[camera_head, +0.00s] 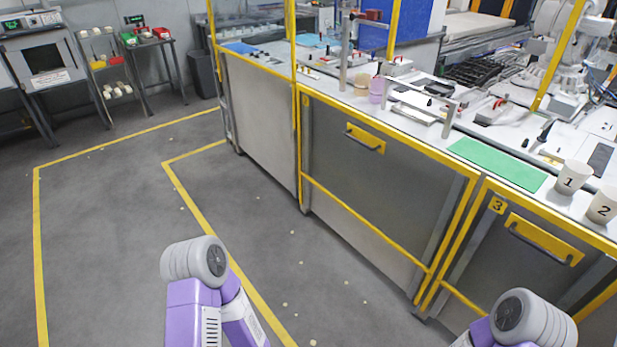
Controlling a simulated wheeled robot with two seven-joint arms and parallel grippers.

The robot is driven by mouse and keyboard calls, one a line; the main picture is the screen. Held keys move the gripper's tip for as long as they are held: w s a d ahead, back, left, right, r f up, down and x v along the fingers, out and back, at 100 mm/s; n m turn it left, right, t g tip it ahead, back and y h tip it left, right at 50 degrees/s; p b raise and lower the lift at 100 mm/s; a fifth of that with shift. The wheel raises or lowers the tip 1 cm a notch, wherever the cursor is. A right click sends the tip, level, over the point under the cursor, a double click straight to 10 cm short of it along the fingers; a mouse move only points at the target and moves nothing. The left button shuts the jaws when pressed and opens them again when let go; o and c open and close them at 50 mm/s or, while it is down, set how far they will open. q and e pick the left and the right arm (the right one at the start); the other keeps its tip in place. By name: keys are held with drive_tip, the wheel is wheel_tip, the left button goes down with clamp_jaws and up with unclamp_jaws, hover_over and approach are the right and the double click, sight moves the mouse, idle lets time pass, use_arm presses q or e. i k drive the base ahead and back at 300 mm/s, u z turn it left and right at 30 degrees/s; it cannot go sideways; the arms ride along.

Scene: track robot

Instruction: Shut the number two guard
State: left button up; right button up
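A grey guard panel (345,185) in a yellow frame stands in the middle, with a yellow handle plate (365,138) near its top. The small yellow tag (306,100) at its upper left is too small to read surely; the panel to its right carries a 3 (497,204). The middle panel sits below the worktop edge, and the space above the worktop behind it looks open. I cannot tell whether it is latched. My purple and white arms show at the bottom edge, apart from the panels. Both grippers are out of view.
The number 3 panel (525,262) has its own yellow handle (543,239). The worktop bears a green mat (497,164), cups marked 1 (571,177) and 2 (602,205), and fixtures. Grey floor (110,240) with yellow lines is clear at left. Racks and a bin (204,75) stand behind.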

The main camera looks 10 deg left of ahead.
sight(369, 141)
drive_tip(key=u, duration=0.1)
drive_tip(key=i, duration=1.3)
drive_tip(key=z, duration=0.6)
drive_tip(key=i, duration=0.5)
drive_tip(key=z, duration=0.1)
